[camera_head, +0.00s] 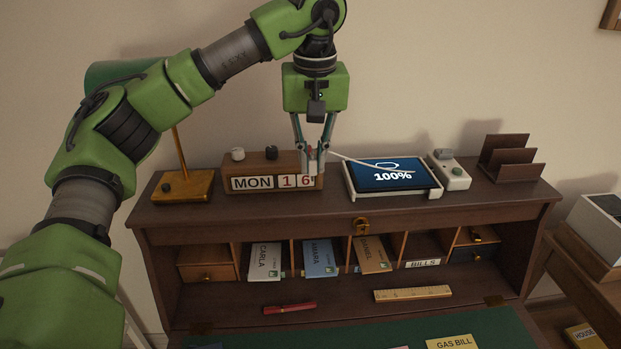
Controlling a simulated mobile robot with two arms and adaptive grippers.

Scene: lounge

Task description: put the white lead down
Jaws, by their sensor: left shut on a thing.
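My left gripper (315,160) comes down from above and is shut on the end of the white lead (346,158). Its fingertips are in front of the right end of the wooden block calendar, over the desk's top shelf. The lead runs right from the fingertips toward the tablet (376,180). The tablet lies in a white stand on the shelf, and its lit screen reads 100%. The gripped end of the lead is mostly hidden by the fingers. I cannot tell whether the fingertips touch the calendar. My right gripper is not in view.
The block calendar (250,183) reads MON 16. A lamp with a brass base (183,188) stands left, a white device (449,171) and a brown letter rack (512,157) right. Pigeonholes below hold envelopes. A red pen (289,308) and ruler (412,293) lie lower.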

